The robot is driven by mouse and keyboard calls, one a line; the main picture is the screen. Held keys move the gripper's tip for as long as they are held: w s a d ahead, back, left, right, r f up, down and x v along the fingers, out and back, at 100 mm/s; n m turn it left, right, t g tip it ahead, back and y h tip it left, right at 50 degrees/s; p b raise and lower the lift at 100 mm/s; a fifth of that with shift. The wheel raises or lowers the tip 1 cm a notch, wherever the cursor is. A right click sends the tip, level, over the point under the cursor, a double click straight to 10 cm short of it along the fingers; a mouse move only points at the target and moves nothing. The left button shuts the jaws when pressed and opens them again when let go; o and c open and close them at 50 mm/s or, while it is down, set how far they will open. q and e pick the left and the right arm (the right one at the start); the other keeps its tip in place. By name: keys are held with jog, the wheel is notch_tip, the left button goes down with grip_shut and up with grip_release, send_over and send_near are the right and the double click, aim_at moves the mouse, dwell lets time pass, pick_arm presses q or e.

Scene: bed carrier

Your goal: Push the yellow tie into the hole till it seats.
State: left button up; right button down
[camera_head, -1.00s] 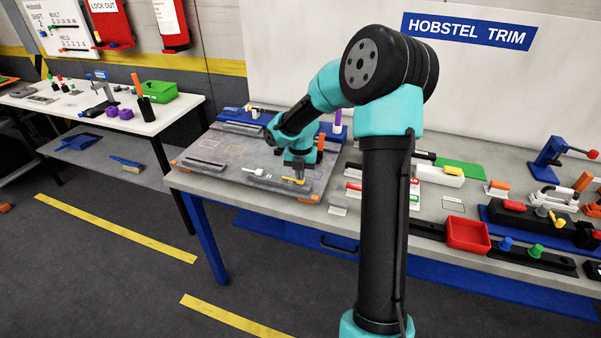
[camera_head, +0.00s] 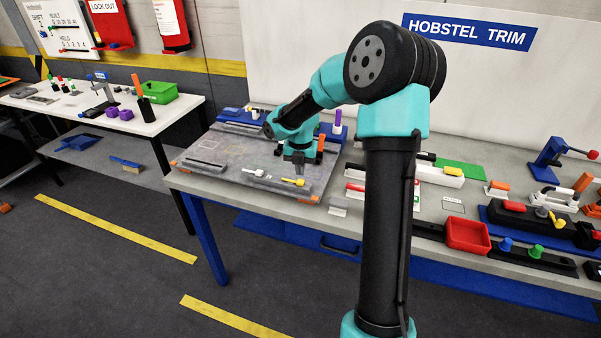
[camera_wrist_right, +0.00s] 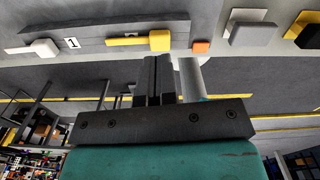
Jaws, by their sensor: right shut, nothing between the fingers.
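The yellow tie (camera_head: 293,182) sits at the front edge of the grey board (camera_head: 222,158) on the bench. In the right wrist view the yellow tie (camera_wrist_right: 156,41) has a block-like head at its right end and a flat strip running left along a dark rail (camera_wrist_right: 105,34). I cannot see the hole or how deep the tie sits. My right gripper (camera_head: 297,172) is shut and empty, just behind and above the tie in the head view. Its closed fingers (camera_wrist_right: 154,62) point at the tie's head in the wrist view; I cannot tell whether they touch. My left gripper is out of view.
A white tie (camera_wrist_right: 42,47) lies left of the yellow one, beside a label "1" (camera_wrist_right: 72,43). An orange block (camera_wrist_right: 201,47) is at the board's corner. A red bin (camera_head: 467,235) and several fixtures stand on the right of the bench.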

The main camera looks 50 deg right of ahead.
aim_at(300, 181)
jog(key=shift+r, duration=0.15)
notch_tip(300, 181, up, 17)
jog(key=shift+r, duration=0.15)
dwell(0.7)
